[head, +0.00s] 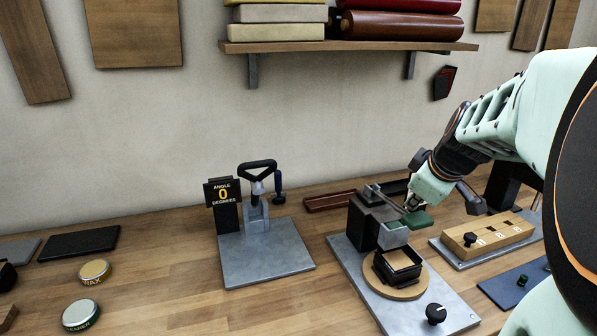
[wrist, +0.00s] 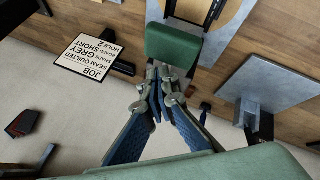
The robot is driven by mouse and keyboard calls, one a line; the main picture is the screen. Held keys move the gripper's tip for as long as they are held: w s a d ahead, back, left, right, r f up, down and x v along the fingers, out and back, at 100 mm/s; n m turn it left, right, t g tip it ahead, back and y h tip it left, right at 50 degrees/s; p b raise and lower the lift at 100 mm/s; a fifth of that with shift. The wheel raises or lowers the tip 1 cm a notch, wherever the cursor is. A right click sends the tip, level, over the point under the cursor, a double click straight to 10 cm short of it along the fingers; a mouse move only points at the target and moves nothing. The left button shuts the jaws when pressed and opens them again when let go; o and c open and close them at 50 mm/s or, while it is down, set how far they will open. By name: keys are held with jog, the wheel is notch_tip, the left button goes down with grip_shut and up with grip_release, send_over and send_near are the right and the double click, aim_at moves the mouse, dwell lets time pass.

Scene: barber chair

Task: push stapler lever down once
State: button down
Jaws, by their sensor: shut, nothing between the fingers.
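The stapler stands right of centre in the head view, with a black column (head: 366,221) on a grey base plate (head: 352,262). Its lever ends in a green pad (head: 417,220), which also shows in the wrist view (wrist: 174,44). Below the pad are a grey block (head: 392,237) and a black square holder on a round wooden disc (head: 376,282). My gripper (head: 411,205) is shut and empty, just above the pad in the head view. In the wrist view its fingertips (wrist: 163,73) are close to the pad's edge; I cannot tell whether they touch.
A clamp (head: 257,188) with an angle sign reading 0 (head: 222,193) stands to the left. A wooden slotted block (head: 490,238) lies to the right. A black knob (head: 436,314) is at the front. A job sign (wrist: 93,58) shows in the wrist view.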

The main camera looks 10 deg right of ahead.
jog(key=shift+s+f+b, duration=0.2)
jog(key=shift+f+b, duration=0.95)
jog(key=shift+b, duration=0.15)
dwell(1.0)
jog(key=shift+r, duration=0.15)
dwell(0.5)
jog(key=shift+w+r+p, duration=0.15)
jog(key=shift+r+p, duration=0.4)
jog(key=shift+r, duration=0.4)
jog(key=shift+w+r+p, duration=0.15)
jog(key=shift+r+p, duration=0.4)
jog(key=shift+r, duration=0.4)
jog(key=r+p, duration=0.2)
jog(key=r, duration=0.1)
jog(key=w+r+p, duration=0.1)
jog(key=r, duration=0.1)
jog(key=shift+a, duration=0.1)
